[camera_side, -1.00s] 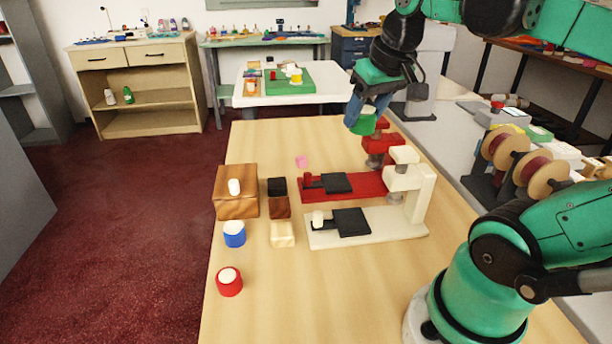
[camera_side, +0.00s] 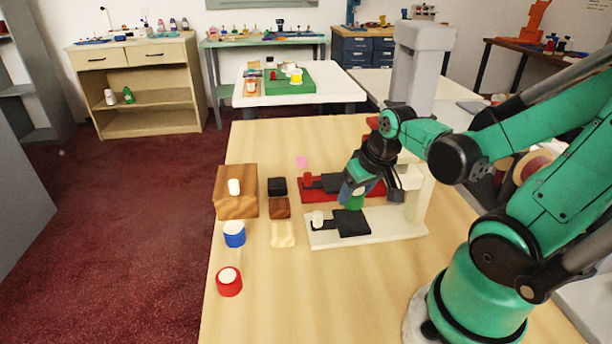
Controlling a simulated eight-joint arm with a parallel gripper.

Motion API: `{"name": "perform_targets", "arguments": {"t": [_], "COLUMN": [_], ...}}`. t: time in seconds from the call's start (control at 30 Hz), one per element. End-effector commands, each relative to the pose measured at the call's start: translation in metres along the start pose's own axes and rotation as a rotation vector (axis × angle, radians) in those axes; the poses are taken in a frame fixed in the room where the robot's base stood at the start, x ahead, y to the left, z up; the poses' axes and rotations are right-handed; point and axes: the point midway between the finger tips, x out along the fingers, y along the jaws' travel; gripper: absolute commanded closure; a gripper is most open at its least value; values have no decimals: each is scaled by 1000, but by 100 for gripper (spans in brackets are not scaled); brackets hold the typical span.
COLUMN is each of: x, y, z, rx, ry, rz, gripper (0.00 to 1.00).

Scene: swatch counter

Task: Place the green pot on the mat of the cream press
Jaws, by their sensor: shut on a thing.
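My gripper (camera_side: 353,194) is shut on the green pot (camera_side: 356,201). It holds the pot near the back edge of the black mat (camera_side: 351,222) on the cream press (camera_side: 393,223). I cannot tell whether the pot touches anything below. The gripper hides part of the pot. The cream press has a small white knob (camera_side: 318,220) at its left end, and its column stands at the right, partly behind my arm.
The red press (camera_side: 315,194) lies just behind, partly hidden by my arm. To the left are a wooden block (camera_side: 236,193) with a white piece on it, small black, brown and cream blocks, a blue pot (camera_side: 234,234) and a red pot (camera_side: 229,282).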

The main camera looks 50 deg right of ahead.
Motion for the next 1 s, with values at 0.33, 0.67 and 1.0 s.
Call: {"name": "perform_targets", "arguments": {"t": [0.33,0.67,1.0], "x": [25,32,32], "y": [0,0,0], "z": [10,14,14], "rx": [0,0,0], "ry": [0,0,0], "rz": [0,0,0], "gripper": [100,100,37]}}
